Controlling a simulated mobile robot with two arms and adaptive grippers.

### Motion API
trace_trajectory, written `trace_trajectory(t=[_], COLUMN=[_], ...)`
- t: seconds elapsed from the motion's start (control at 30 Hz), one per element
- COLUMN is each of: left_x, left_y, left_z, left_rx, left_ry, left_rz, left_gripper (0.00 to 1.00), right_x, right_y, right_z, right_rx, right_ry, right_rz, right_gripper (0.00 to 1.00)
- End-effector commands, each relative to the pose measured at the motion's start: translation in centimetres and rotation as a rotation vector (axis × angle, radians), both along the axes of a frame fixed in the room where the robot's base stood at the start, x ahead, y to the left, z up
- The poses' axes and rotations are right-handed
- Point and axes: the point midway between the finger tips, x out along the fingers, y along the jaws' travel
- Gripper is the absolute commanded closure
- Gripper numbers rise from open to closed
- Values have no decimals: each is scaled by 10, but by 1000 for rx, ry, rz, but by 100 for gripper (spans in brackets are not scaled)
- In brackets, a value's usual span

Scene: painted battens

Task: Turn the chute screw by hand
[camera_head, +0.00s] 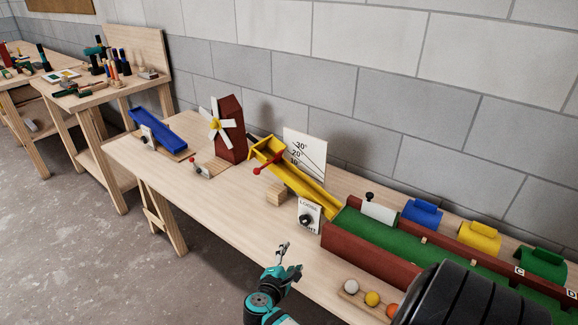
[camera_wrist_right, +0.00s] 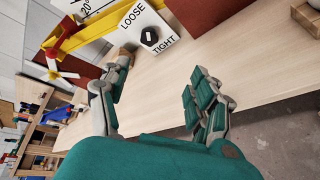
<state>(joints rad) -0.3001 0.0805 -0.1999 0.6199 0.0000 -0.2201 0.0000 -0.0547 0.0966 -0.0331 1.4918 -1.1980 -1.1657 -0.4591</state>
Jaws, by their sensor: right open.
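The chute screw is a dark knob (camera_head: 306,219) on a white plate (camera_head: 309,208) marked LOOSE and TIGHT, at the lower end of the yellow chute (camera_head: 300,180). In the right wrist view the knob (camera_wrist_right: 150,37) shows a white mark, and I cannot tell exactly where it points. My right gripper (camera_head: 291,258) is open and empty, in front of the plate and apart from it. In the right wrist view its fingers (camera_wrist_right: 160,70) are spread, with the knob beyond them. My left gripper is not in view.
A green-floored trough with red-brown walls (camera_head: 362,262) stands right of the plate. A white ball (camera_head: 351,286), a yellow ball (camera_head: 372,299) and an orange ball (camera_head: 393,311) sit at the table's front. A red windmill (camera_head: 231,130) and a blue chute (camera_head: 158,130) stand left.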

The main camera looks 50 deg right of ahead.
Motion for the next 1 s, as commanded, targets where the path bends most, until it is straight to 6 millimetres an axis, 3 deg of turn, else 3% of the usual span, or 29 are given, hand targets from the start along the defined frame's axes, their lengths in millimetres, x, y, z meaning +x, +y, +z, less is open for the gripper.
trace_trajectory(t=[0.5,0.73,1.0], left_x=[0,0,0], left_y=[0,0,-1], left_z=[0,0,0], left_rx=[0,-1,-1], left_ry=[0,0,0], left_rz=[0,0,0], left_gripper=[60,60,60], right_x=[-69,-84,-87], right_y=[57,77,82], right_z=[-14,-15,-15], right_rx=[504,632,663], right_ry=[-201,-228,-233], right_rz=[-171,-211,-220], right_gripper=[37,37,37])
